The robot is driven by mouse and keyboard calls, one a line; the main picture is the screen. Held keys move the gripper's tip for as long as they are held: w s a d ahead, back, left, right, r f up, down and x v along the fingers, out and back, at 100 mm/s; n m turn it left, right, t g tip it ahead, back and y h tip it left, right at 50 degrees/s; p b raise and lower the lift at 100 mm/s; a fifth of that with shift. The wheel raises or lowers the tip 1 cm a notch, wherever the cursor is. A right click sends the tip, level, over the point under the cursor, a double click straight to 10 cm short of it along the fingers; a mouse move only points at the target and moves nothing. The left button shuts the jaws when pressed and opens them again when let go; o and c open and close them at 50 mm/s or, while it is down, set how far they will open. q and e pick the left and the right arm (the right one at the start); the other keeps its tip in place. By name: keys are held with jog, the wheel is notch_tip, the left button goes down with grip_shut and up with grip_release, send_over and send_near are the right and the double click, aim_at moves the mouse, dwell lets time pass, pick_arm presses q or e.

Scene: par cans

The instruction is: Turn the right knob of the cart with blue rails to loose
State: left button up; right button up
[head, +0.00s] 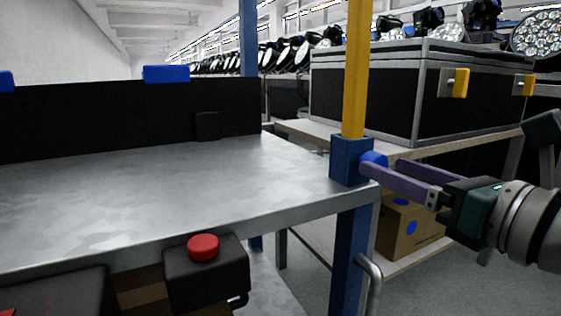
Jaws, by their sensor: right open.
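The cart has a grey metal top (150,195) and blue corner posts. At its near right corner a blue socket (347,162) holds an upright yellow post (357,70). A round blue knob (376,158) sticks out from the right side of the socket. My right gripper (383,167) comes in from the right with its two purple fingers apart and nothing visibly held. Its near fingertip is in front of the knob's lower part, and the far finger lies to the right. I cannot tell whether either finger touches the knob. My left gripper is not in view.
A black box with a red button (203,247) is at the cart's front edge. A bent metal handle (371,285) is below the corner. Behind, a shelf holds a black flight case (365,92), with a cardboard box (408,228) below. A black panel (120,115) closes the cart's back.

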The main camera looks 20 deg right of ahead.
jog(key=shift+w+a+b, duration=0.15)
jog(key=shift+w+b, duration=0.15)
jog(key=shift+w, duration=1.25)
grip_shut()
